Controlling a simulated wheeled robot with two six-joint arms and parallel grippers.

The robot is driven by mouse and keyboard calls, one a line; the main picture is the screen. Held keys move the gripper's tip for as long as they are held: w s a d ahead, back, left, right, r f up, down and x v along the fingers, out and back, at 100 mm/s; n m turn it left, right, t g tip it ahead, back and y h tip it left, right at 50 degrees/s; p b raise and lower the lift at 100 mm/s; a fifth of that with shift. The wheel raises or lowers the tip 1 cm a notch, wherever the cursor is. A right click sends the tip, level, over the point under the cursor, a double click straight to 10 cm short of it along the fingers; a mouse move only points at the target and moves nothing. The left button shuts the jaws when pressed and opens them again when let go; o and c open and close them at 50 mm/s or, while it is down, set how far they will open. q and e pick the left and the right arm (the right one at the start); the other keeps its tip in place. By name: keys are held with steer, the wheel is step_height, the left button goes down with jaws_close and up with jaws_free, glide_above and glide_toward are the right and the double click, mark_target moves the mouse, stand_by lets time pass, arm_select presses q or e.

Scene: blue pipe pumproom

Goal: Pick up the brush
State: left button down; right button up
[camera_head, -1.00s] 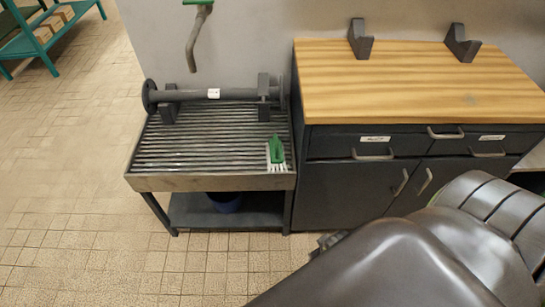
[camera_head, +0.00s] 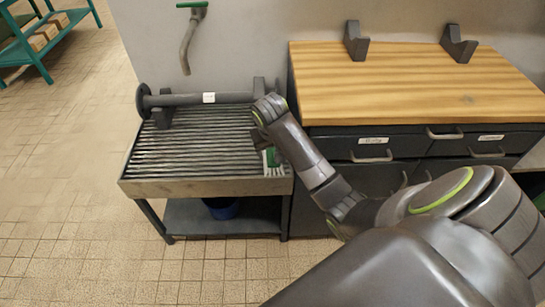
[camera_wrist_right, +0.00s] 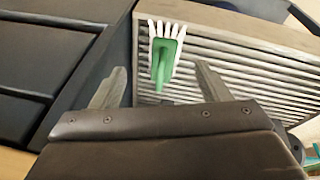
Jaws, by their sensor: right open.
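The brush, with a green handle and white bristles, lies at the front right of the slatted grate. My right gripper (camera_wrist_right: 158,85) is open, with one finger on each side of the handle's line. I see no contact with the brush. My left gripper is not in view.
The slatted grate table (camera_head: 190,188) carries a grey flanged pipe (camera_head: 180,99) on supports at its back. A wood-topped cabinet (camera_head: 400,80) stands close on the right. A blue bucket (camera_head: 222,208) sits on the lower shelf. The floor at left is clear.

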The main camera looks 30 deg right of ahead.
steer(key=m, duration=0.1)
glide_toward(272, 149)
steer(key=w+f, duration=0.1)
steer(key=f, duration=0.1)
steer(key=w+d+f+b, duration=0.1)
steer(key=f, duration=0.1)
steer(key=w+d+f, duration=0.1)
steer(key=f, duration=0.1)
steer(key=shift+w+d+f+b, duration=0.1)
steer(key=shift+w+f+b, duration=0.2)
steer(key=shift+f+b, duration=0.05)
steer(key=shift+d+f, duration=0.1)
steer(key=shift+f, duration=0.3)
steer(key=b+x, duration=0.1)
steer(key=x, duration=0.3)
steer(key=shift+s+f, duration=0.2)
steer(key=shift+f, duration=0.35)
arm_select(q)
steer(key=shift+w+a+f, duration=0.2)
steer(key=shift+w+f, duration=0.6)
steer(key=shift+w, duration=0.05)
arm_select(e)
steer(key=c, duration=0.9)
